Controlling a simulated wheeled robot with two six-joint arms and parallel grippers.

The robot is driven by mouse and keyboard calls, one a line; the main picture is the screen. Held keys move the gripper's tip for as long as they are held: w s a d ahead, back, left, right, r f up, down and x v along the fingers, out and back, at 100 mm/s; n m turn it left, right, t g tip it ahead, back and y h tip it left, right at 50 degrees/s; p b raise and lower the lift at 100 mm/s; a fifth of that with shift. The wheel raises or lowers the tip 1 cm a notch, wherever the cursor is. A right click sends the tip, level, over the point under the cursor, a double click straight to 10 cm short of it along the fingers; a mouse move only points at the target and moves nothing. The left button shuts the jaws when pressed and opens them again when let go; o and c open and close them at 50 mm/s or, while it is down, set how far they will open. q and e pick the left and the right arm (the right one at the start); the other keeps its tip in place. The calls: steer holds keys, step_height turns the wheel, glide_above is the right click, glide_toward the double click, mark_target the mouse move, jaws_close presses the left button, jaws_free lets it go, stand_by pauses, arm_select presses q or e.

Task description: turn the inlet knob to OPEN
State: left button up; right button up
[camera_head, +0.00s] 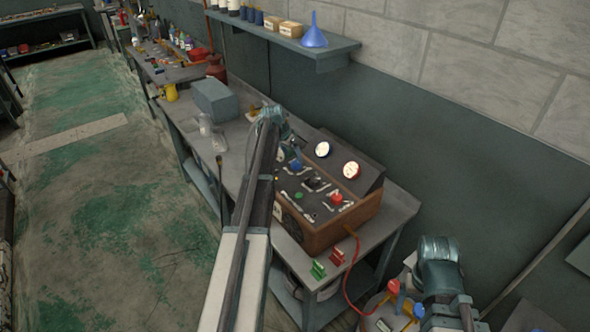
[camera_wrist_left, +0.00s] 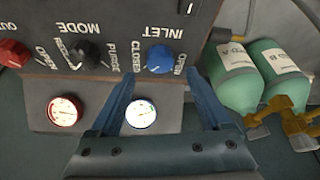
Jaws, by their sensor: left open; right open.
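The blue inlet knob (camera_wrist_left: 160,59) is on the control panel's dark face, between the upside-down labels CLOSED and OPEN. It also shows in the head view (camera_head: 296,165). A pale mark shows on the knob, but I cannot tell its exact setting. My left gripper (camera_wrist_left: 160,77) is open, with one finger to each side of the knob's line and the tips just short of it. I see no contact. In the head view the left gripper (camera_head: 286,146) is above the panel's far-left part. My right gripper (camera_head: 438,262) is apart from the panel, at the lower right.
A black mode knob (camera_wrist_left: 87,53) and a red knob (camera_wrist_left: 12,53) sit beside the inlet knob. Two gauges (camera_wrist_left: 65,110) are close to the left fingers.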

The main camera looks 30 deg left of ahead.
mark_target(296, 163)
arm_select(q)
steer(key=b+x, duration=0.4)
steer(key=x, duration=0.1)
steer(key=shift+f, duration=0.15)
jaws_close()
